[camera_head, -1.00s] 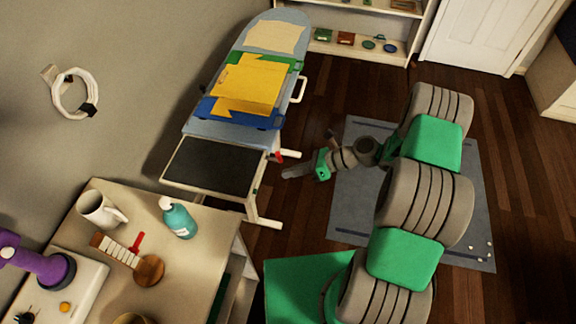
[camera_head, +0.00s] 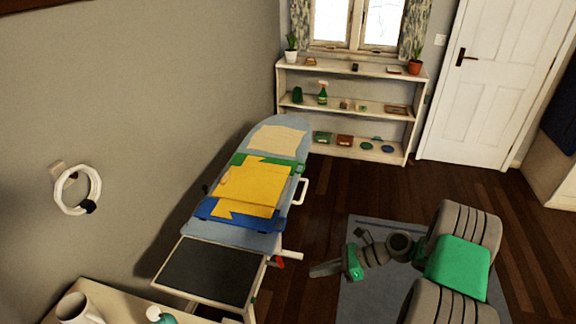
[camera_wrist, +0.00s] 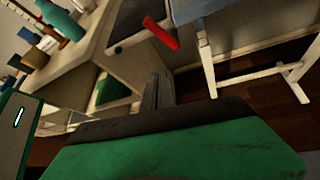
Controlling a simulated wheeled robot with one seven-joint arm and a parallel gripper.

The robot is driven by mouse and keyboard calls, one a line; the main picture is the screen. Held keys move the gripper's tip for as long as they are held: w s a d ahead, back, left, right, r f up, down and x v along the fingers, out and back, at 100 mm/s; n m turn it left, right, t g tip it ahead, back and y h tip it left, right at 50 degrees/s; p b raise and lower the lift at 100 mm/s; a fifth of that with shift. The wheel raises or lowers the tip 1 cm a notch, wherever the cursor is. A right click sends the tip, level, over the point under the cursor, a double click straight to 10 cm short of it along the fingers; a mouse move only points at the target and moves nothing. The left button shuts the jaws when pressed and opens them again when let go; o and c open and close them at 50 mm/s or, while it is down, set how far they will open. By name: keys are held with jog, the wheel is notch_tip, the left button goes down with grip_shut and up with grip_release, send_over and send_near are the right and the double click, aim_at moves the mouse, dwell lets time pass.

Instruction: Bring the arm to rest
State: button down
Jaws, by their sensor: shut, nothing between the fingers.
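My gripper (camera_head: 326,269) is at the end of my green and grey arm, in the lower right of the head view. It is shut and empty, held above the floor to the right of the ironing board's near end. In the wrist view its closed fingers (camera_wrist: 158,92) point away past the green wrist housing. The ironing board (camera_head: 240,240) stands along the left wall with folded yellow, blue, green and cream cloths on top. My gripper is apart from the board and its legs.
A dark rest panel (camera_head: 207,271) sits at the board's near end, with a red lever (camera_head: 279,262) beside it. A side table (camera_head: 115,300) with a mug (camera_head: 76,308) is at lower left. A grey rug (camera_head: 365,296) lies under my arm. A shelf (camera_head: 345,110) stands at the back.

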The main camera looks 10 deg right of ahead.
jog(key=s+d+f+n+g+h, duration=0.35)
jog(key=s+f+n, duration=0.55)
jog(key=s+n, duration=0.3)
jog(key=s+d+r+n+g+h, duration=0.2)
jog(key=s+d+r+n+h, duration=0.15)
jog(key=s+n, duration=0.25)
notch_tip(320, 180, up, 14)
jog(key=d+n+t+h, duration=0.1)
jog(key=d+t+h, duration=0.1)
jog(key=h, duration=0.3)
jog(key=w+a+r+n+t, duration=0.2)
jog(key=a+r+t, duration=0.1)
jog(key=r, duration=0.4)
jog(key=w+a+r+n+t, duration=0.2)
jog(key=a+r+t, duration=0.1)
jog(key=a+r, duration=0.2)
notch_tip(320, 180, up, 2)
jog(key=shift+w+a, duration=0.2)
jog(key=shift+w, duration=0.2)
